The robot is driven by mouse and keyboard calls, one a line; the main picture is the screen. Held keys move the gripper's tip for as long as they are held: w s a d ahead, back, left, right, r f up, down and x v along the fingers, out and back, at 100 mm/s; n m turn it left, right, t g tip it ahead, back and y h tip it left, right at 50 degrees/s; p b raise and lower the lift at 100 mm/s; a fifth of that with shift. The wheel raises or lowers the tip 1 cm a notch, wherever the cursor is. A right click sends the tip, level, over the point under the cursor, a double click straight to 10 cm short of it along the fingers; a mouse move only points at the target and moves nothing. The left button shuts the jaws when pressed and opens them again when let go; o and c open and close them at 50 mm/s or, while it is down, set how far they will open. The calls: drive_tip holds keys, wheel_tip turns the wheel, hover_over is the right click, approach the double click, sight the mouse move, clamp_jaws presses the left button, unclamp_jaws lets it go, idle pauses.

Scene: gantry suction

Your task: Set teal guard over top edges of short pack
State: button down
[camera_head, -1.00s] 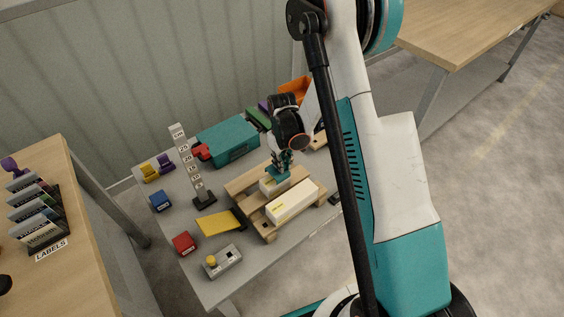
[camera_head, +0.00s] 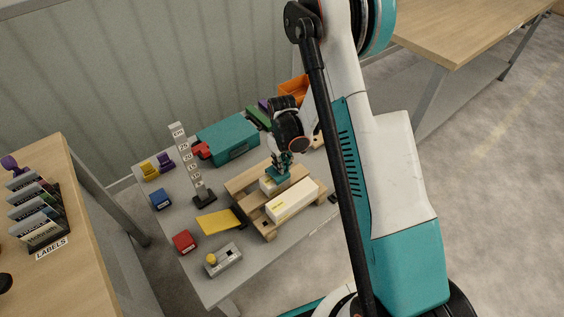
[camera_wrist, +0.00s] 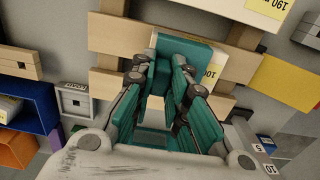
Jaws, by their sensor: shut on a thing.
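My gripper (camera_wrist: 163,78) is shut on the teal guard (camera_wrist: 188,48), seen between the fingertips in the wrist view. The short pack (camera_wrist: 212,72) is a cream block with a printed label on the pallet, partly hidden under the guard. In the head view my gripper (camera_head: 281,163) points down over the short pack (camera_head: 267,186), with teal at its top. The guard is at or just above the pack's top; I cannot tell whether it is seated on the edges.
A longer cream pack (camera_head: 292,200) lies beside it on the wooden pallet (camera_head: 270,235). A height post (camera_head: 188,165), yellow plate (camera_head: 214,222), grey button box (camera_head: 222,260), teal case (camera_head: 227,141) and red and blue blocks stand around on the grey table.

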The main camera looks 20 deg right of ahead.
drive_tip(key=shift+f, duration=0.85)
drive_tip(key=c, duration=1.5)
unclamp_jaws()
wheel_tip(320, 180, up, 12)
drive_tip(key=shift+f, duration=0.1)
